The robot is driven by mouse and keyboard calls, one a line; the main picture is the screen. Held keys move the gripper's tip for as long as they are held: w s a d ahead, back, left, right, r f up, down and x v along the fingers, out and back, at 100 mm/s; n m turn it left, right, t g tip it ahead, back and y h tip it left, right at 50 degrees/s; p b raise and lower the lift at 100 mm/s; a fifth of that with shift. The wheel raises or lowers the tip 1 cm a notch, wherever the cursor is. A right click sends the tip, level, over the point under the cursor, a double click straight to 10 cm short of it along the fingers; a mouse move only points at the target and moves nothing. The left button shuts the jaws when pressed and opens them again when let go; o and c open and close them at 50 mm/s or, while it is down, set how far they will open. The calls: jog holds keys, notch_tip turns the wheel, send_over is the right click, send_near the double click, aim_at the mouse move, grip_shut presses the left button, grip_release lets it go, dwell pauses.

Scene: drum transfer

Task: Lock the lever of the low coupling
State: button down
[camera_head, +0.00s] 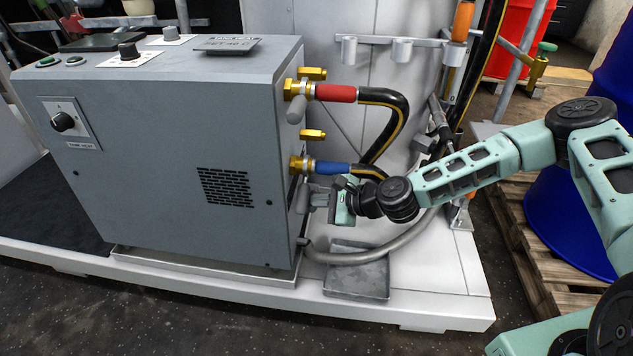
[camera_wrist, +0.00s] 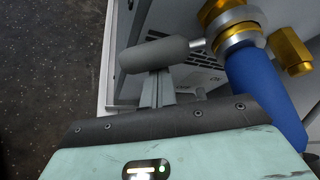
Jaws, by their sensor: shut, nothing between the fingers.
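The low coupling is a brass fitting (camera_head: 298,165) on the right side of the grey machine, with a blue-sleeved hose (camera_head: 333,168). In the wrist view its brass and steel collar (camera_wrist: 236,28) is at the upper right, above the blue sleeve (camera_wrist: 262,85). Its lever has a grey rounded grip (camera_wrist: 153,55) on a thin rod and points left from the collar. My gripper (camera_head: 312,198) is just below the coupling. In the wrist view its shut, empty fingers (camera_wrist: 158,88) are at the grip's underside; I cannot tell whether they touch it. In the head view the lever is hard to make out.
The upper coupling with a red sleeve (camera_head: 336,93) and its grey lever (camera_head: 296,110) sits above. A black hose (camera_head: 400,115) loops right of the machine. A grey hose (camera_head: 375,252) and a metal tray (camera_head: 357,278) lie below my gripper. A blue drum (camera_head: 565,220) stands right.

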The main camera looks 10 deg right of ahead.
jog(key=r+p, duration=0.1)
jog(key=s+m+g+p, duration=0.1)
jog(key=r+p, duration=0.1)
jog(key=p, duration=0.1)
jog(key=shift+s+a+r+m+g, duration=0.15)
jog(key=shift+a+r+m+g, duration=0.15)
jog(key=shift+m+g, duration=0.1)
jog(key=r+m+g+p, duration=0.1)
jog(key=p, duration=0.1)
jog(key=s+r+p, duration=0.1)
jog(key=p, duration=0.2)
jog(key=shift+a+m+g+y, duration=0.15)
jog(key=shift+m+g+y, duration=0.15)
jog(key=shift+m+g, duration=0.1)
notch_tip(320, 180, down, 4)
jog(key=b, duration=0.3)
jog(key=f+b+v, duration=0.1)
jog(key=b+v, duration=0.4)
jog(key=v, duration=0.5)
jog(key=shift+d+g, duration=0.3)
jog(key=shift+d, duration=0.1)
